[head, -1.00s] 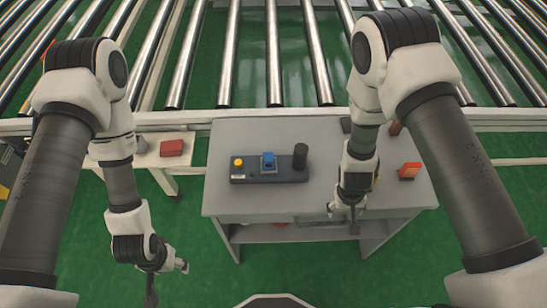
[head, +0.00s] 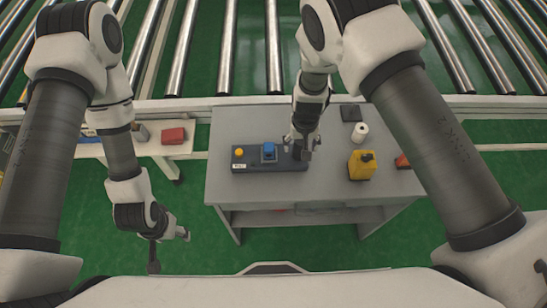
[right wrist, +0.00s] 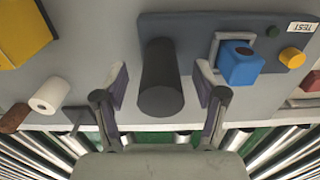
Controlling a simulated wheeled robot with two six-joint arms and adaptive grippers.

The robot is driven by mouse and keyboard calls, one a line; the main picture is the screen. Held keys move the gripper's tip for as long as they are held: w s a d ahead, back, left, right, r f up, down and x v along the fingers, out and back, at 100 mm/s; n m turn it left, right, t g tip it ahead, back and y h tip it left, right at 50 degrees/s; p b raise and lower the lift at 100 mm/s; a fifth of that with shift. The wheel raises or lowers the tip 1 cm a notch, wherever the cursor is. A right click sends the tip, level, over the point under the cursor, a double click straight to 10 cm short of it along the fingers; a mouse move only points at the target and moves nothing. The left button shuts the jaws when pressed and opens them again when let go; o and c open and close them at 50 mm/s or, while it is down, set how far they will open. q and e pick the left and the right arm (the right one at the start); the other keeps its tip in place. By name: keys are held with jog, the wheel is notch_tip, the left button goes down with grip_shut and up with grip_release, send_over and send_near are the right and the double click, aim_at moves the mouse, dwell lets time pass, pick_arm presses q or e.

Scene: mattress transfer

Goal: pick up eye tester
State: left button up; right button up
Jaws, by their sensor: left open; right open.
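A dark grey board (head: 240,165) with a TEST label lies on the grey table; it also shows in the right wrist view (right wrist: 200,35). It carries a yellow button (head: 239,152), a blue block (head: 269,152) and an upright black cylinder (right wrist: 162,80). Which part is called the eye tester I cannot tell. My right gripper (head: 303,148) is open, its fingers on either side of the black cylinder in the right wrist view, not closed on it. The arm mostly hides the cylinder in the head view. My left gripper (head: 183,234) hangs open and empty, left of the table.
A yellow device (head: 362,165), a white roll (head: 360,132), a dark flat box (head: 350,113) and a red-orange item (head: 402,161) sit on the table's right. A red box (head: 173,136) is on a side table at left. A roller conveyor (head: 230,60) runs behind.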

jog(key=f+b, duration=0.1)
jog(key=f, duration=0.1)
jog(key=w+f+b, duration=0.1)
jog(key=f, duration=0.1)
jog(key=shift+w, duration=0.1)
jog(key=shift+r, duration=0.2)
jog(key=shift+s+r, duration=0.1)
jog(key=shift+s, duration=0.2)
jog(key=shift+c, duration=0.7)
jog(key=shift+s, duration=0.1)
jog(key=c, duration=0.6)
pick_arm(q)
jog(key=f, duration=0.2)
jog(key=shift+w+f, duration=0.3)
pick_arm(e)
grip_shut()
pick_arm(q)
jog(key=shift+r, duration=0.1)
pick_arm(e)
jog(key=shift+r, duration=0.15)
